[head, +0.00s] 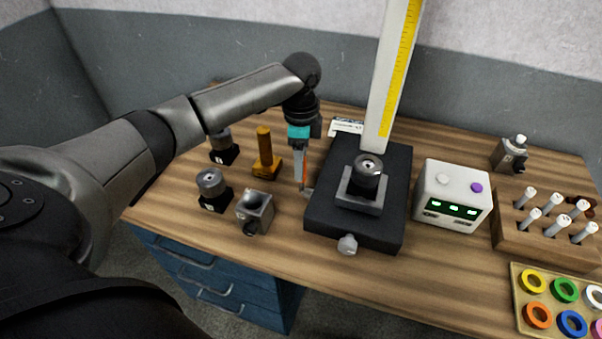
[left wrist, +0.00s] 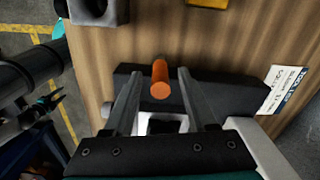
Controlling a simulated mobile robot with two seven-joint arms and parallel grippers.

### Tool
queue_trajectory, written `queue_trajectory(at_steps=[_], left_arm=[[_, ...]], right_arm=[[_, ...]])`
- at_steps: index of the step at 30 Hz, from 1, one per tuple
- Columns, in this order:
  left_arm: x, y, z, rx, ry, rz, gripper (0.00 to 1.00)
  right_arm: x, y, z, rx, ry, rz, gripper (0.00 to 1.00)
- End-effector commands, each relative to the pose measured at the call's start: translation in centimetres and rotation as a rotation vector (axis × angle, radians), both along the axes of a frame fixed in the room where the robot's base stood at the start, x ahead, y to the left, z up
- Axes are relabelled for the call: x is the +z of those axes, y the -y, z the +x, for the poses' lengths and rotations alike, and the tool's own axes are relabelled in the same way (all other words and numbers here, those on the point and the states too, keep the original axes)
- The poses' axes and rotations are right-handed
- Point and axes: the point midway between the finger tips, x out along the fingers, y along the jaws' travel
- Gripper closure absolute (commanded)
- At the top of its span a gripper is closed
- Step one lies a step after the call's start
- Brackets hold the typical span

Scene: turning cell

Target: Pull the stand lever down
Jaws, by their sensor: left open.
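The stand has a dark base (head: 320,215) and a tall white column (head: 382,90) with a yellow scale. A dark round piece with a bright top (head: 369,168) sits on its block. The stand lever's orange grip (left wrist: 160,82) shows end-on in the left wrist view, beside the dark base. My left gripper (head: 303,186) is at the left side of the stand. In the left wrist view its two fingers (left wrist: 159,76) are open, one on each side of the orange grip, with gaps visible. In the head view the gripper largely hides the lever. My right gripper is not in view.
Left of the stand are a yellow-brown post (head: 264,155), dark cylindrical pieces (head: 211,183) and a grey block with a hole (head: 254,212). A white box (head: 452,192) with green displays stands right, near a wooden rack (head: 545,240) and a ring tray (head: 519,290).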

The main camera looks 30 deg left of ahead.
Motion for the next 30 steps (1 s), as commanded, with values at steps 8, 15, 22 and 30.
queue_trajectory(at_steps=[8, 15, 22, 30], left_arm=[[-3.6, 0.0, 0.0, 0.001, 0.000, 0.000, 0.43], [-4.0, 0.0, 0.0, -0.001, 0.001, 0.000, 0.43], [-4.0, 0.0, 0.0, 0.000, 0.001, 0.000, 0.55], [-3.9, 0.0, 0.0, 0.000, 0.001, 0.000, 0.86]], right_arm=[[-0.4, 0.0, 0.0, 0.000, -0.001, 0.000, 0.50], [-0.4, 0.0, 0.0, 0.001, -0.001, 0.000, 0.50], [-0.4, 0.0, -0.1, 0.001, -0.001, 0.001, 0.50], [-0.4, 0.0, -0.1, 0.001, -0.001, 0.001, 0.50]])
